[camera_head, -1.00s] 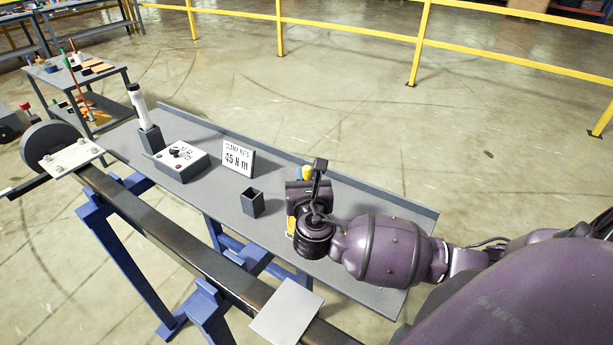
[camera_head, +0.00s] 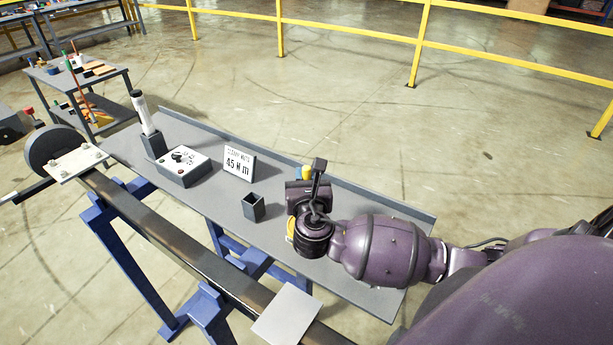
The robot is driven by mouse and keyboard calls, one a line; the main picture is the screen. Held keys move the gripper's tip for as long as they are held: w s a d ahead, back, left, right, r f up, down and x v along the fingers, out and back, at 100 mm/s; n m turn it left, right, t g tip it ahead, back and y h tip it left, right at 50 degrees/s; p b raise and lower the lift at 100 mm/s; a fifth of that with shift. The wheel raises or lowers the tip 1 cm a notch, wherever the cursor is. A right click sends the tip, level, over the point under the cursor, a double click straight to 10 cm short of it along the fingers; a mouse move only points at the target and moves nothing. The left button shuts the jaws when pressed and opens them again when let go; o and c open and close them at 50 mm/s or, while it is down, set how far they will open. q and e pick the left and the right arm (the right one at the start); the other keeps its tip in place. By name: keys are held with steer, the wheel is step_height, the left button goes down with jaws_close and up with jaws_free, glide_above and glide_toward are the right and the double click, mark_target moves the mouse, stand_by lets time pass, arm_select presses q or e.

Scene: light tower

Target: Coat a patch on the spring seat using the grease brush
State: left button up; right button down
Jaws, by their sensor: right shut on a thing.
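My right gripper (camera_head: 308,205) is low over the right part of the grey shelf. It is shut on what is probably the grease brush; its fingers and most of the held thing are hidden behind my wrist. A yellow bit (camera_head: 306,173) shows just beyond the gripper, and another yellow edge (camera_head: 290,228) shows at its left; I cannot tell which belongs to the brush. A plain pale plate (camera_head: 287,314) on the dark beam at the bottom, apart from the gripper, looks like the spring seat. My left gripper is not in view.

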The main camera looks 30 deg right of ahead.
mark_target(307, 169)
steer(key=shift+r+p, duration=1.25)
steer(key=shift+p, duration=0.05)
steer(key=shift+r+p, duration=0.3)
steer(key=shift+r, duration=0.4)
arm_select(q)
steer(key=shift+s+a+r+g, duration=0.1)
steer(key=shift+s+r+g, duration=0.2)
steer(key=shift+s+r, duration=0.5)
arm_select(e)
steer(key=shift+r, duration=0.45)
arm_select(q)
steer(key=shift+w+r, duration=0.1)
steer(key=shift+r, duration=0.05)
